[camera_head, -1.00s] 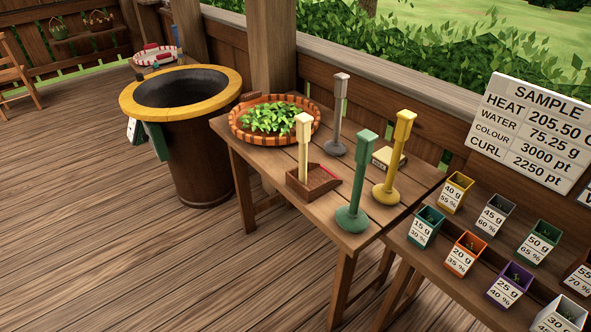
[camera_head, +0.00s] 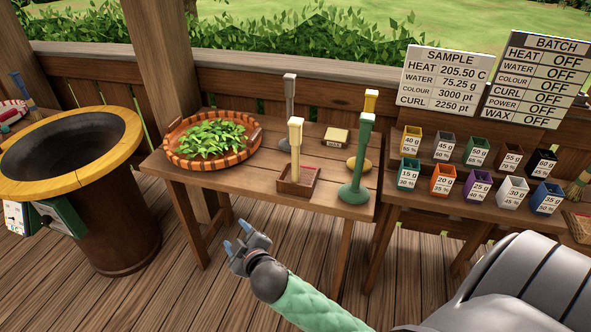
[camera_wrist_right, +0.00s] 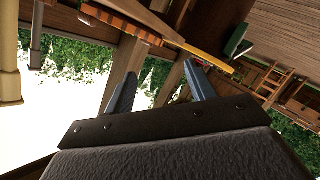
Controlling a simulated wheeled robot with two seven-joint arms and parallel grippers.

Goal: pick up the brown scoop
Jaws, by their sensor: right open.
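The brown scoop (camera_head: 307,187) is a small wooden box-like pan lying on the wooden table (camera_head: 255,181), near its front edge. A cream upright handle (camera_head: 295,143) rises from it or just in front of it; I cannot tell whether they are joined. My right gripper (camera_head: 237,236) is open and empty, in front of and below the table edge, left of the scoop and apart from it. In the right wrist view its two fingers (camera_wrist_right: 158,82) are spread with nothing between them. My left gripper is not in view.
A green post on a round base (camera_head: 359,165) stands right of the scoop, with yellow and grey posts behind. A basket of leaves (camera_head: 166,146) sits left. A yellow-rimmed pan (camera_head: 131,130) stands further left. Small labelled boxes (camera_head: 441,181) fill the right table.

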